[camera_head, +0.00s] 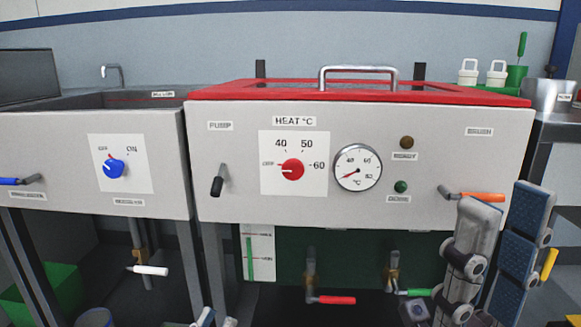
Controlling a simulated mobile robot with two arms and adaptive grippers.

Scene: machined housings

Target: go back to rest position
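My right gripper (502,205) is at the lower right in the head view, its fingers pointing up. One finger is grey with round joints, the other shows blue pads. A gap lies between them and nothing is seen held. The grey fingertip is just below the orange-handled brush lever (482,197) in the picture; I cannot tell whether they touch. At the bottom edge, small grey and blue tips (206,318) seem to be my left gripper; most of it is cut off, so its opening is unclear.
A wash unit with a red-rimmed top (240,92), heat dial (291,169) and gauge (358,167) fills the middle. Red (335,299), green and white (150,270) valve handles stick out below. A sink unit stands left, a green bin (50,290) below it.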

